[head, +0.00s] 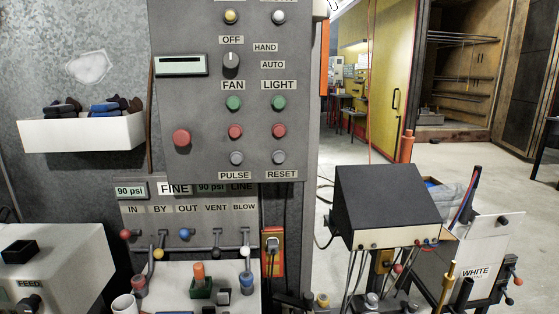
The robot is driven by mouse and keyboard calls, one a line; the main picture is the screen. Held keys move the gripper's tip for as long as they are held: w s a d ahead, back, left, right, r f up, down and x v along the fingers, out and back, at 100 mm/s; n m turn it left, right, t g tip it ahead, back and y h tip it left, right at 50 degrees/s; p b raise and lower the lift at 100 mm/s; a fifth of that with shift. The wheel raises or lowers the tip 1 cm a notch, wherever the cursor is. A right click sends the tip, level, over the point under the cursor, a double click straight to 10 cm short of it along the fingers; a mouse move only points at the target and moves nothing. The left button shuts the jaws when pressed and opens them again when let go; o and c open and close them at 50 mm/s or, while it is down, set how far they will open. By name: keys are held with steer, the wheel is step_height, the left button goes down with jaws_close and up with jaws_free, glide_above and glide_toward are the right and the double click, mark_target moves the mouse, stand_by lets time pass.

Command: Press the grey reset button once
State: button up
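The grey reset button (279,157) is on the lower right of the grey control panel (205,110) in the head view. It is a small round knob directly above the label RESET (281,175). A similar grey button (236,158) sits to its left, above the label PULSE. Nothing covers the reset button or touches it. I cannot make out my gripper in this view.
Red buttons (278,131) and green buttons (278,103) sit above the grey pair. A large red button (181,138) is at left. Valve levers (185,234) stand below the panel. A black sloped box (385,200) stands at lower right. Open floor (450,160) lies beyond.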

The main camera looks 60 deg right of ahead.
jaws_close()
stand_by(0.3)
stand_by(1.1)
